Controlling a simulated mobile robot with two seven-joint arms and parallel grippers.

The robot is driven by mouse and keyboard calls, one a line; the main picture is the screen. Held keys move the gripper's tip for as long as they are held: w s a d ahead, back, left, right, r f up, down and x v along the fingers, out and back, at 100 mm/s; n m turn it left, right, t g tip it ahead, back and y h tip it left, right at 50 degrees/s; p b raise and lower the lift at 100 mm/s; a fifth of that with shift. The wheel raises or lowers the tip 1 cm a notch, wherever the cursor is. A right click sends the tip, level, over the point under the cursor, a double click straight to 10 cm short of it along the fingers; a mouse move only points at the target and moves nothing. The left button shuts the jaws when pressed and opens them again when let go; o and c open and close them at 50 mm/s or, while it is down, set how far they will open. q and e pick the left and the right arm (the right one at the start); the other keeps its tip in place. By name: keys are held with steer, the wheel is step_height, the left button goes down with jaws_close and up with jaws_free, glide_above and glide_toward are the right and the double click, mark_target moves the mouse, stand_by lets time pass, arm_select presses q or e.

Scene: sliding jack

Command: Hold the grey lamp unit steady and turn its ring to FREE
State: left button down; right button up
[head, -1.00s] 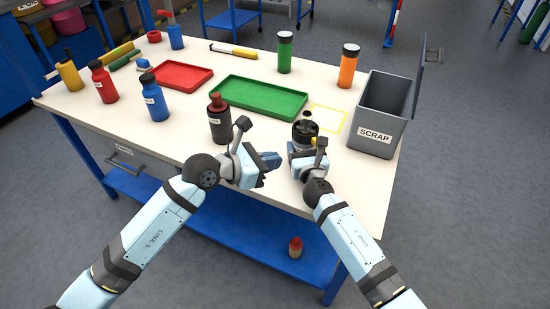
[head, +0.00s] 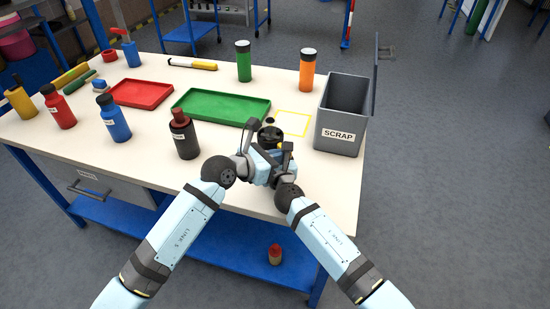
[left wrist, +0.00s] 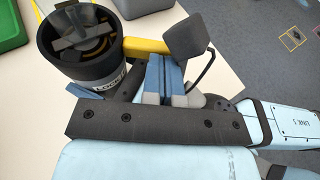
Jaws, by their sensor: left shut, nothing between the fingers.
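The grey lamp unit (head: 268,138) stands upright near the table's front edge, its lower part hidden by my grippers in the head view. The left wrist view shows its open dark top (left wrist: 82,35) and a band lettered LOCK (left wrist: 108,80), partly covered. A yellow bar (left wrist: 145,46) sticks out beside the unit. My left gripper (head: 267,163) is shut and empty just in front of the unit; its blue fingers (left wrist: 166,80) are together. My right gripper (head: 284,172) is close beside it, at the unit's front; its fingers are largely hidden and I cannot tell its grip.
A dark bottle (head: 184,135) stands left of the arms. A green tray (head: 220,118) lies behind, and a SCRAP bin (head: 338,138) stands to the right. A yellow outlined square (head: 292,122) on the table behind the unit is empty.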

arm_select(q)
steer(key=shift+w+d, duration=0.35)
steer(key=shift+d, duration=0.55)
arm_select(e)
steer(key=shift+s+a, duration=0.1)
steer(key=shift+a, duration=0.05)
arm_select(q)
steer(key=shift+r, duration=0.1)
arm_select(e)
steer(key=shift+a, duration=0.1)
arm_select(q)
steer(key=s+f+v, duration=0.1)
steer(key=v, duration=1.4)
steer(key=shift+f, duration=0.3)
arm_select(e)
steer(key=shift+d, duration=0.3)
